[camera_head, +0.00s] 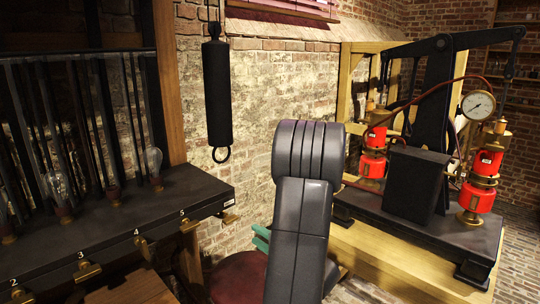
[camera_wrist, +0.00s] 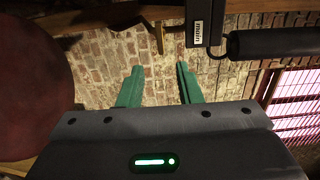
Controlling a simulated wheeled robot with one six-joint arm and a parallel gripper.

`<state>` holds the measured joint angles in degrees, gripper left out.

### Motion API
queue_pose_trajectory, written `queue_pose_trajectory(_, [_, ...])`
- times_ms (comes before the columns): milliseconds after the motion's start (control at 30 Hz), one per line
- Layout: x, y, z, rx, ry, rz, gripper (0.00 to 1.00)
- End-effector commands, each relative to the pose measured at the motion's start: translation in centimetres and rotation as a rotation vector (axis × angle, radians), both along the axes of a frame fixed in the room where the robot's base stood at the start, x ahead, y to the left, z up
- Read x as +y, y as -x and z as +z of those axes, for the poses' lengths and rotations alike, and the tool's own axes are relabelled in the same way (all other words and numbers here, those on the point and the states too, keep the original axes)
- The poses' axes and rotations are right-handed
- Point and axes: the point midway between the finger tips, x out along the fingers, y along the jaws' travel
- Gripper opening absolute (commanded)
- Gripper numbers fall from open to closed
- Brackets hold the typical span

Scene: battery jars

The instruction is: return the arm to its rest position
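My gripper (camera_wrist: 158,85) shows in the wrist view as two green fingers set well apart, with only brick wall visible between them. It is open and empty. In the head view my dark arm rises in the middle foreground and hides most of my gripper; a small green part of a finger (camera_head: 261,238) shows at its left side. The fingers touch nothing that I can see.
A dark bench (camera_head: 60,243) with glass jars and numbered brass fittings stands at left. A black cylinder (camera_head: 217,95) hangs by the brick wall. A red round seat (camera_head: 238,278) is low beside my arm. A machine with red cylinders (camera_head: 373,163) and a gauge (camera_head: 478,105) stands at right.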

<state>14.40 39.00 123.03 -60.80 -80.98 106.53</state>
Motion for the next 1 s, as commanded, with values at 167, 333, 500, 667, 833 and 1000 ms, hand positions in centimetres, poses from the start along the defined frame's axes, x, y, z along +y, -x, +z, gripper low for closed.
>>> queue_pose_trajectory(167, [-1.7, 1.5, -0.1, 0.000, 0.000, -0.004, 0.32])
queue_pose_trajectory(333, [-1.1, 1.2, 0.1, -0.001, 0.001, 0.005, 0.32])
queue_pose_trajectory(500, [0.5, -0.3, 0.1, 0.000, 0.000, 0.005, 0.32])
queue_pose_trajectory(667, [2.2, -2.0, 0.2, -0.001, 0.000, 0.006, 0.32])
queue_pose_trajectory(833, [4.1, -3.9, 0.2, 0.000, 0.000, 0.006, 0.32])
queue_pose_trajectory(1000, [6.3, -6.0, 0.2, -0.001, 0.000, 0.005, 0.32])
